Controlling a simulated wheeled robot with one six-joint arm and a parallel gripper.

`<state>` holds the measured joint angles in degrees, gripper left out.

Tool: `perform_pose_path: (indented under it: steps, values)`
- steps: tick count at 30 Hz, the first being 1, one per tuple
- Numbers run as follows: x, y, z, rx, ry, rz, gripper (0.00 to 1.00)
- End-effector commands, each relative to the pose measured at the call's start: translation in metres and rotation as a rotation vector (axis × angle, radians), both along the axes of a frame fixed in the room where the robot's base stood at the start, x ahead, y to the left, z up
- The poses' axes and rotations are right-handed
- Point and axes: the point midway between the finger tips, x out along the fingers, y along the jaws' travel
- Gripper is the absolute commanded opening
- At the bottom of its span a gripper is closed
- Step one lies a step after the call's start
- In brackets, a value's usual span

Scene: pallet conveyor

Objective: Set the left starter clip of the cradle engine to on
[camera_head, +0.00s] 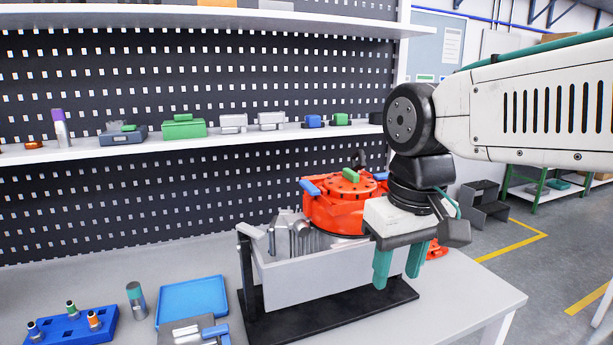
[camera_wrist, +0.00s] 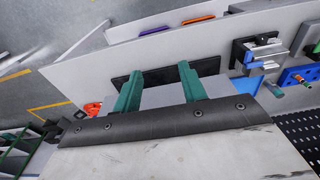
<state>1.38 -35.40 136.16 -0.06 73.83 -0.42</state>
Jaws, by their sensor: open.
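The cradle engine sits in a grey-white cradle (camera_head: 315,280) on a black base (camera_head: 262,325) on the bench. Its round orange-red housing (camera_head: 335,215) carries a blue clip (camera_head: 310,188) at the left, a green piece (camera_head: 350,175) on top and another blue piece (camera_head: 381,176) at the right. I cannot tell the setting of the clips. My gripper (camera_head: 399,272) is open and empty, its teal fingers pointing down in front of the cradle's right part. In the wrist view my gripper (camera_wrist: 160,72) has its fingers apart, above the black base (camera_wrist: 208,66); the engine clips are hidden there.
A blue tray (camera_head: 192,298), a blue peg block (camera_head: 72,326), a teal-grey cylinder (camera_head: 136,300) and a grey fixture (camera_head: 185,330) lie left of the cradle. A shelf (camera_head: 160,146) with small parts runs behind. The bench's right end is mostly clear.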

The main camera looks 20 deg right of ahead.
Motion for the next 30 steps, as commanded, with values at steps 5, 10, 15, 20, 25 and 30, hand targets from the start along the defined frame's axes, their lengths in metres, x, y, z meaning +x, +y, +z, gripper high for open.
perform_pose_path:
  steps: [5, 10, 15, 20, 25, 30]
  values:
    - [0.091, 0.012, 0.064, 0.001, 0.039, 0.015, 0.42]
    - [0.17, 0.023, 0.103, 0.002, 0.069, 0.02, 0.42]
    - [0.223, 0.029, 0.12, 0.002, 0.088, 0.021, 0.42]
    - [0.244, 0.031, 0.124, 0.003, 0.095, 0.019, 0.42]
    - [0.246, 0.03, 0.108, 0.002, 0.098, 0.017, 0.42]
    - [0.245, 0.03, 0.079, 0.002, 0.098, 0.016, 0.42]
